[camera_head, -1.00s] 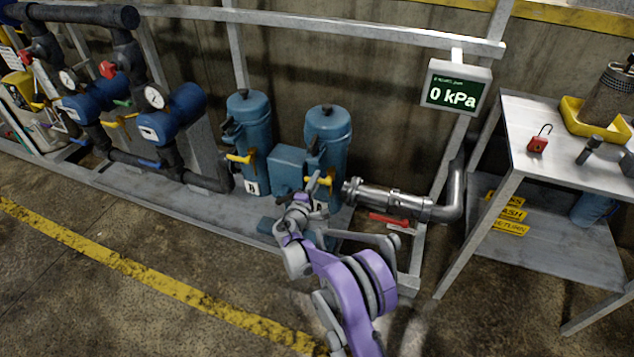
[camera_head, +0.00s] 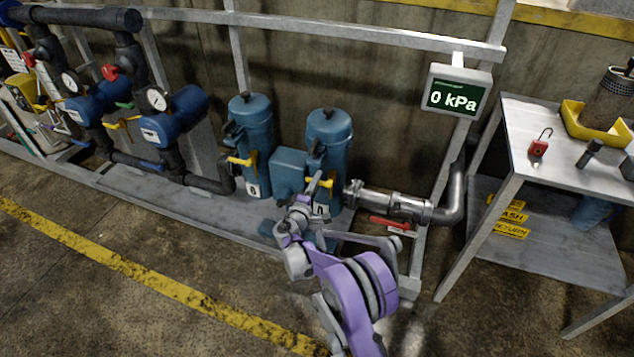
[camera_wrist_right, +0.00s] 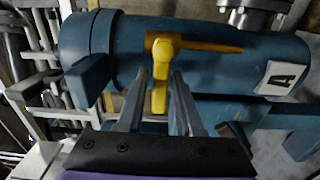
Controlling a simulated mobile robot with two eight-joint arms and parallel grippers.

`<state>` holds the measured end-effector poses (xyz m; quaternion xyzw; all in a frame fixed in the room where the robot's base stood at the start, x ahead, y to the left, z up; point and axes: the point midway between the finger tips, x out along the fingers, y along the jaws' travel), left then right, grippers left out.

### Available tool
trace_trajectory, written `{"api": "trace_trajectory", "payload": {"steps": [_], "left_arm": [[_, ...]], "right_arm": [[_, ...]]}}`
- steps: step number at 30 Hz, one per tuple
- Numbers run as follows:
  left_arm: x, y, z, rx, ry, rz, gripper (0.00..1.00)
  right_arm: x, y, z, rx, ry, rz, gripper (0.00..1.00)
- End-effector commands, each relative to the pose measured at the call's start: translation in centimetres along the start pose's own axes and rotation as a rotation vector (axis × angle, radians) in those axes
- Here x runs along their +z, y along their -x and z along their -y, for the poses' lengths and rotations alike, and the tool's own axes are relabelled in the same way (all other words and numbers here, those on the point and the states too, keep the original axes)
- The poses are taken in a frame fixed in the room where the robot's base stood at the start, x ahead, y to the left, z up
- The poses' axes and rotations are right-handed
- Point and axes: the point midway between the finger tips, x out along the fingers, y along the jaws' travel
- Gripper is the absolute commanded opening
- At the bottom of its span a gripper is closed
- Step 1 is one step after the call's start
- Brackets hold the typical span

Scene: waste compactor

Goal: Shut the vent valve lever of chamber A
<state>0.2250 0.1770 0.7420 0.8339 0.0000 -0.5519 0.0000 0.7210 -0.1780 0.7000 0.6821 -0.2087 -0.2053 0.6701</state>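Chamber A is the right-hand blue cylinder (camera_head: 331,130), upright on the skid. Its white A label (camera_wrist_right: 281,77) shows in the right wrist view, turned on its side. The yellow vent valve lever (camera_wrist_right: 159,88) is in front of the cylinder; part of it also shows in the head view (camera_head: 327,184). My right gripper (camera_head: 313,184) is at the lever. In the right wrist view its two fingers (camera_wrist_right: 160,104) are apart, one on each side of the lever's arm, with gaps on both sides. My left gripper is not in view.
Chamber B (camera_head: 250,130) stands to the left with its own yellow lever (camera_head: 240,161). A steel pipe with a red handle (camera_head: 390,222) runs to the right. The display (camera_head: 455,98) reads 0 kPa. A metal table (camera_head: 540,180) stands at right.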

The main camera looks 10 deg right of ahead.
Motion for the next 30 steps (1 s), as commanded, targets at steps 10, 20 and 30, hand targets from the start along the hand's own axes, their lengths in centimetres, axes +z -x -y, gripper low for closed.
{"api": "trace_trajectory", "payload": {"steps": [10, 20, 30], "left_arm": [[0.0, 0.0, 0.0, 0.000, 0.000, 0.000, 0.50], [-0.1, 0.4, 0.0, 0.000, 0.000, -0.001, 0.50], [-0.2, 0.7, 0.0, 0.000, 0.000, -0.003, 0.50]], "right_arm": [[0.0, 0.0, 0.0, 0.000, 0.002, 0.000, 0.51], [-0.1, 4.5, -0.1, 0.000, 0.001, -0.003, 0.51], [-0.1, 10.1, 0.0, 0.000, 0.002, -0.002, 0.51]]}}
